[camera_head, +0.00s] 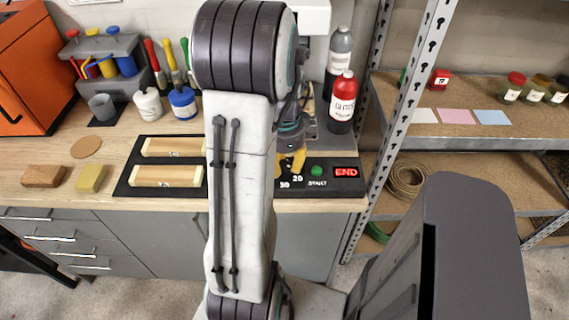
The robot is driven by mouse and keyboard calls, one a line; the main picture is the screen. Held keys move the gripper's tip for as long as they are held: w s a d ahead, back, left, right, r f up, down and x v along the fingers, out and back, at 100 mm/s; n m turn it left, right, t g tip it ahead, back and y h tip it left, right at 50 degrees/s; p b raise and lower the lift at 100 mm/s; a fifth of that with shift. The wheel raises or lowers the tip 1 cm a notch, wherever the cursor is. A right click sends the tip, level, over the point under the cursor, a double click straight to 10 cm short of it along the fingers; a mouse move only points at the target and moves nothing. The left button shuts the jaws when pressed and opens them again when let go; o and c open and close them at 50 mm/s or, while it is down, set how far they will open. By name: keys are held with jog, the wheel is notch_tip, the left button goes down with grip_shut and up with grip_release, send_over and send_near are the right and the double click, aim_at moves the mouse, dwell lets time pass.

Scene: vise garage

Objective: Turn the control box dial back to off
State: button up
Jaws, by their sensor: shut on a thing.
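The black control box (318,190) sits at the front edge of the wooden bench, right of my arm. It shows the printed numbers 20 and 30, a green START button (317,171) and a lit red END display (345,172). My gripper (291,163) points down over the box's left part, with yellow parts at its lower end. It is shut on the dial, as far as I can tell; the dial is mostly hidden behind my gripper and arm. The off mark and the dial's pointer do not show.
A black board (126,188) with two wooden bars lies to the left. A red bottle (342,101) and a grey bottle (339,54) stand behind the box. A metal shelf post (402,100) rises close on the right.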

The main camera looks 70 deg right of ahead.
jog(key=shift+n, duration=0.3)
grip_shut()
jog(key=n+b, duration=0.1)
jog(key=n, duration=0.4)
jog(key=shift+f, duration=0.15)
jog(key=n+b, duration=0.1)
jog(key=n, duration=0.5)
jog(key=shift+n, duration=0.4)
jog(key=n+b, duration=0.1)
jog(key=n, duration=1)
jog(key=shift+a+n, duration=0.1)
jog(key=shift+n, duration=0.2)
jog(key=o, duration=1.2)
grip_release()
jog(key=shift+c, duration=0.2)
